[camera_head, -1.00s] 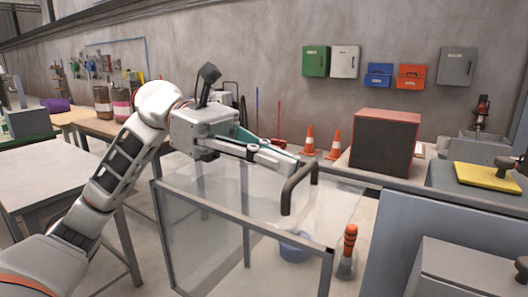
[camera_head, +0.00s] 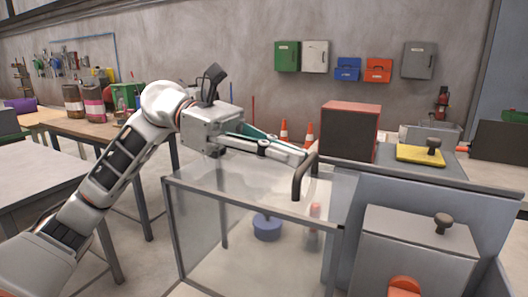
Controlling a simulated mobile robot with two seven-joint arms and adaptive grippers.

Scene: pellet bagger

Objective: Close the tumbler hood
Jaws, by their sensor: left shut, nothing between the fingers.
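The tumbler hood (camera_head: 255,208) is a clear box-like cover with grey edge frames, in the middle of the head view. A dark curved handle (camera_head: 299,183) stands at its upper right. My left gripper (camera_head: 303,157) reaches in from the left above the hood. Its fingers are shut with nothing between them, and their tips are right by the handle's upper end. I cannot tell whether they touch it. My right gripper is not in view.
Through the clear panes show a blue bowl (camera_head: 267,228) and an orange-topped tool (camera_head: 315,210). A grey cabinet (camera_head: 415,250) with a dark knob stands at right. Behind are a dark red-topped box (camera_head: 350,131), a yellow plate (camera_head: 420,154) and orange cones. A pale table (camera_head: 40,170) is at left.

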